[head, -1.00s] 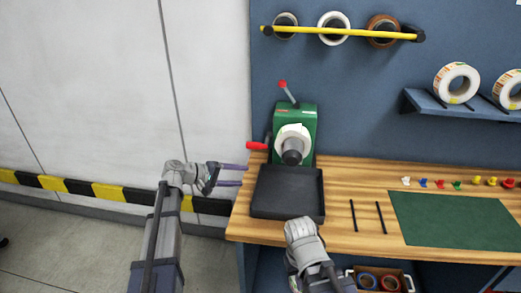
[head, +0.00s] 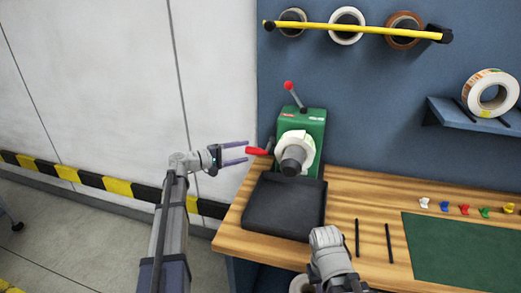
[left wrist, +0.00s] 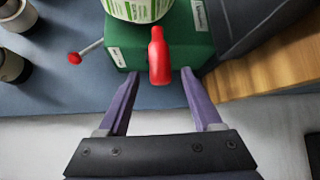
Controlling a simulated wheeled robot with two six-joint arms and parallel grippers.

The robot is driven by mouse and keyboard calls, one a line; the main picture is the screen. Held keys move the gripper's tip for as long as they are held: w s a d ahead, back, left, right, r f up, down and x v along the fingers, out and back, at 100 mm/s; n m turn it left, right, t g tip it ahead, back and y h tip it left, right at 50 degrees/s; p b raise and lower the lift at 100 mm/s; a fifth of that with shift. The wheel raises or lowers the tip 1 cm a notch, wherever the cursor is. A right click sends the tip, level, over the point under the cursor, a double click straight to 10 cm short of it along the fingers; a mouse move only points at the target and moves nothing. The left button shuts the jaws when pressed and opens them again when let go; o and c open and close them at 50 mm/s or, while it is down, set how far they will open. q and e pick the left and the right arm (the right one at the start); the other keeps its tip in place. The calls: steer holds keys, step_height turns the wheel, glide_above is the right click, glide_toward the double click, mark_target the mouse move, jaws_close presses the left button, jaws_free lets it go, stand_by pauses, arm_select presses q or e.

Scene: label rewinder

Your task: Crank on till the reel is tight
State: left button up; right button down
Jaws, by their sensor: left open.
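The green label rewinder (head: 309,130) stands at the back left of the bench, with a white label reel (head: 301,147) on its front spindle. Its red crank handle (head: 257,151) sticks out to the left, and a red-knobbed lever (head: 291,92) rises from its top. My left gripper (head: 247,153) is open, its fingertips close to the crank handle. In the left wrist view the red handle (left wrist: 158,60) lies between and just beyond the two purple fingers, not gripped. My right arm shows at the bottom; its fingers are not clearly visible.
A black tray (head: 285,205) sits in front of the rewinder. Two black rods (head: 389,243) and a green mat (head: 458,246) lie to the right. A yellow bar (head: 350,30) with tape rolls hangs above. A shelf (head: 470,117) holds a label roll.

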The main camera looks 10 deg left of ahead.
mark_target(258, 149)
arm_select(q)
steer(key=x, duration=0.7)
steer(key=shift+b, duration=0.35)
jaws_close()
stand_by(1.1)
